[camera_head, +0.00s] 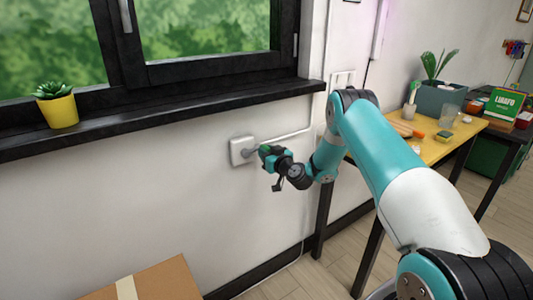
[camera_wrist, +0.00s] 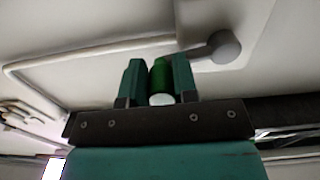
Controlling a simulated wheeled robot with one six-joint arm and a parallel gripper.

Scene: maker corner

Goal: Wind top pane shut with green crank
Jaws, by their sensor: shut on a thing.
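The green crank handle (camera_wrist: 160,76) is between the two fingers of my gripper (camera_wrist: 159,82) in the wrist view, and the gripper is shut on it. The crank's grey arm and round hub (camera_wrist: 224,46) extend to the right of the handle. In the head view, my gripper (camera_head: 268,154) is at the white crank box (camera_head: 240,151) on the wall below the window sill, just right of it. The fingers mostly hide the handle there. The window (camera_head: 205,30) shows only its lower part, so I cannot tell how the top pane stands.
A black sill (camera_head: 200,108) with a yellow plant pot (camera_head: 60,112) runs above the crank. A white conduit (camera_head: 290,134) goes right from the box. A cardboard box (camera_head: 165,283) stands below left. A yellow-topped table (camera_head: 437,150) with several items is at the right.

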